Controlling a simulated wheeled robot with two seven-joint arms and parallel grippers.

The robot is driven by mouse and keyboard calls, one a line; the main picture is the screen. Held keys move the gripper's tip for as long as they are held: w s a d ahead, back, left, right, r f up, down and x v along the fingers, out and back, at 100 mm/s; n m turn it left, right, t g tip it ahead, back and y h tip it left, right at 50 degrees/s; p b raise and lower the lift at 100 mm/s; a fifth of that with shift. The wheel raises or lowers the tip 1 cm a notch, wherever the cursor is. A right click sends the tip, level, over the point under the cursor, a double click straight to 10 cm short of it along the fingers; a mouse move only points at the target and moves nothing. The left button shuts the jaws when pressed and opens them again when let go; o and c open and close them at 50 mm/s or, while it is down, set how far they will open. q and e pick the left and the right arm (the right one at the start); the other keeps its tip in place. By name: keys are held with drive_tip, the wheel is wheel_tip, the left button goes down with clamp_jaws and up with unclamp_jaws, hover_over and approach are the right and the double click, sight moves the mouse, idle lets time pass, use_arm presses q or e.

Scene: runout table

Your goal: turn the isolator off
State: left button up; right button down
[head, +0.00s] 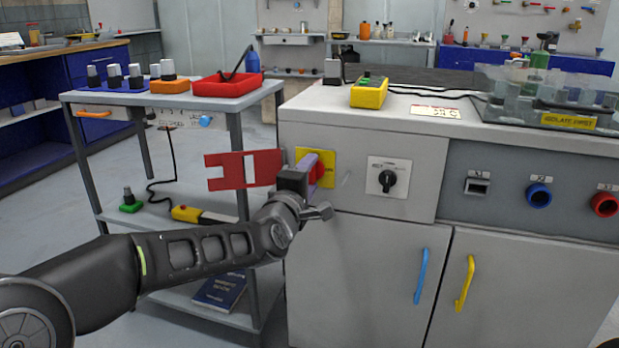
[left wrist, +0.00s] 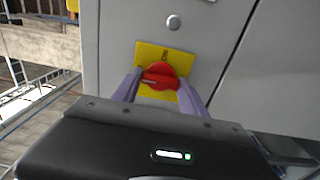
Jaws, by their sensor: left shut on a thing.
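The isolator is a red rotary knob (head: 317,172) on a yellow plate (head: 329,160), on the grey cabinet front at its left end. My left gripper (head: 306,167) is at the knob, and its arm partly hides the plate. In the left wrist view the red knob (left wrist: 160,77) lies between the two purple fingers of my left gripper (left wrist: 159,88), which is shut on it. The knob's bar looks nearly level there, with a pale mark at its left end. My right gripper is not in view.
A black switch (head: 388,179) on a white plate sits right of the isolator. A red notched plate (head: 243,170) shows left of my gripper; its support is unclear. A grey trolley (head: 245,97) stands close left. Blue (head: 421,276) and yellow (head: 465,283) handles are below.

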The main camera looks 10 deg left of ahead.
use_arm(q)
drive_tip(key=o, duration=1.4)
drive_tip(key=shift+c, duration=0.2)
drive_tip(key=s+p, duration=0.1)
drive_tip(key=s, duration=0.6)
drive_tip(key=shift+s+a, duration=0.25)
drive_tip(key=shift+s, duration=0.15)
